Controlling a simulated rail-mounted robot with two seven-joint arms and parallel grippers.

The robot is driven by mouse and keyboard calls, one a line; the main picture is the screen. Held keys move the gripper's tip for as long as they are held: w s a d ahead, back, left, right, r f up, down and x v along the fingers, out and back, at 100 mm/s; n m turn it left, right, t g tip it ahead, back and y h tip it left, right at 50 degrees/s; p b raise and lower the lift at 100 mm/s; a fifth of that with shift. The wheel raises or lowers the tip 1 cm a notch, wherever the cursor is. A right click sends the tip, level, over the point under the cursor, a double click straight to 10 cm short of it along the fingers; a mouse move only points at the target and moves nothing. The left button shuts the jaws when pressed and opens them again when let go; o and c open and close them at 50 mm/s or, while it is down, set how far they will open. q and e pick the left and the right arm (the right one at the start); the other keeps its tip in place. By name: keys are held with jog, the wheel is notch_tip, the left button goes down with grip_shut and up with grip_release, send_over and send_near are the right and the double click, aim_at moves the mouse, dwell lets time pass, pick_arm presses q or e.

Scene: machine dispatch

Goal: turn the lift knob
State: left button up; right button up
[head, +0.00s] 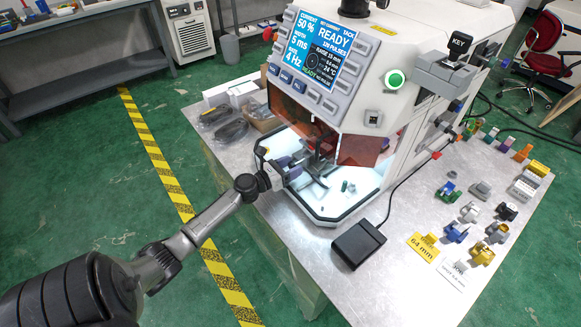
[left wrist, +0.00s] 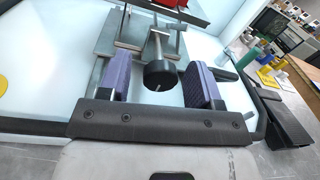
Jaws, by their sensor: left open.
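The lift knob (left wrist: 160,76) looks to be the black round knob on a metal shaft, in the upper middle of the left wrist view. My left gripper (left wrist: 159,88) is open, with one purple-padded finger on each side of the knob. A gap shows between the knob and each pad, so they look apart. In the head view my left gripper (head: 291,168) reaches into the lit front bay of the white machine (head: 345,75). There the knob is hard to make out among the gripper and metal parts. My right gripper is not in view.
The bay floor has a dark raised rim (head: 335,222). An orange window (head: 302,120) hangs just above my gripper. A black pedal (head: 358,243) sits on the metal table (head: 395,285) in front, with several small coloured parts to the right.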

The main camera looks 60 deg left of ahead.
pick_arm(q)
jog(key=c, duration=0.9)
jog(key=m, duration=0.3)
jog(key=shift+m, duration=1.9)
jog(key=o, duration=0.9)
